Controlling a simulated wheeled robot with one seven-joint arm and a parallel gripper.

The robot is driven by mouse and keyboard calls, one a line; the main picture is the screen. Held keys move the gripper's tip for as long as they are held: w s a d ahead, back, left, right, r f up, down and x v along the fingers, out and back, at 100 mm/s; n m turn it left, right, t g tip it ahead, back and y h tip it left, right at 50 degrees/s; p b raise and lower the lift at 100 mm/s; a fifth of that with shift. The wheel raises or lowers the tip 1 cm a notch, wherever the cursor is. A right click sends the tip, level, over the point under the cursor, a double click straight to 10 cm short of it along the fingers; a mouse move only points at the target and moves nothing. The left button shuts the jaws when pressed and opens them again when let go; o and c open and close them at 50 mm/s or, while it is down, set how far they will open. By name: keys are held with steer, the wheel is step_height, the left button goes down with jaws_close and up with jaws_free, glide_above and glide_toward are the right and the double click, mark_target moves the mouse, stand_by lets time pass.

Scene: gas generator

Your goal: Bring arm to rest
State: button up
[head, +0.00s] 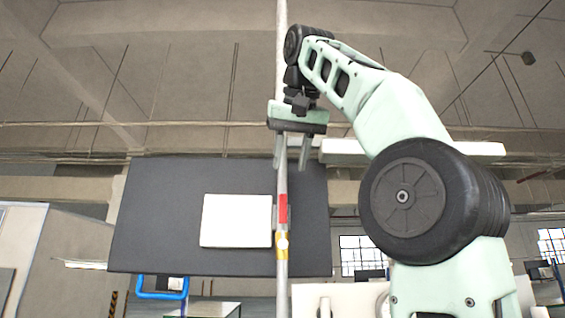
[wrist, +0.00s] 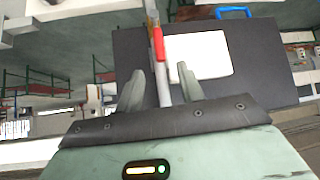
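My gripper (head: 291,166) hangs from my raised arm (head: 395,115) in the upper middle of the head view, fingers pointing down. Its two fingers are apart in the wrist view (wrist: 160,70), with nothing seen gripped. A thin grey pole (head: 282,215) with a red band (head: 283,208) and a yellow band runs vertically past the gripper. In the wrist view the red-banded pole (wrist: 163,85) appears between the fingers. I cannot tell how far it is from them or whether it touches.
A dark panel (head: 160,215) with a white rectangle (head: 236,221) fills the middle left. A blue handle (head: 162,294) shows below it, and also in the wrist view (wrist: 233,10). A white bar (head: 470,149) lies behind my arm. The upper left looks clear below the ceiling.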

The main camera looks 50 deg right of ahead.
steer(key=w+a+f+n+y+b, duration=0.25)
steer(key=w+a+f, duration=0.25)
steer(key=f, duration=0.4)
steer(key=w+a+f+n+g+y+b, duration=0.1)
steer(key=w+a+f+n+b, duration=0.25)
steer(key=f, duration=0.65)
steer(key=w+a+f+n+y+b, duration=0.1)
steer(key=w+a+f+b, duration=0.2)
steer(key=w+a+f, duration=0.35)
steer(key=s+a+f+n+g+y+b, duration=0.15)
steer(key=a+f, duration=0.35)
steer(key=f, duration=0.7)
steer(key=w+a+f+n+g+y+b, duration=0.1)
steer(key=a+f+n+b, duration=0.3)
steer(key=f, duration=0.8)
steer(key=s+a+f+n+g+b, duration=0.1)
steer(key=s+a+f+b, duration=0.1)
steer(key=s+f, duration=0.5)
steer(key=s+a+f+n+g+b, duration=0.1)
steer(key=s+f, duration=0.6)
steer(key=f, duration=0.7)
steer(key=s+a+f+n+g+b, duration=0.1)
steer(key=s+a+f+b, duration=0.2)
steer(key=s+f, duration=0.4)
step_height(320, 180, down, 5)
steer(key=shift+a+r+b, duration=0.15)
steer(key=shift+a+b, duration=0.15)
steer(key=shift+b, duration=0.2)
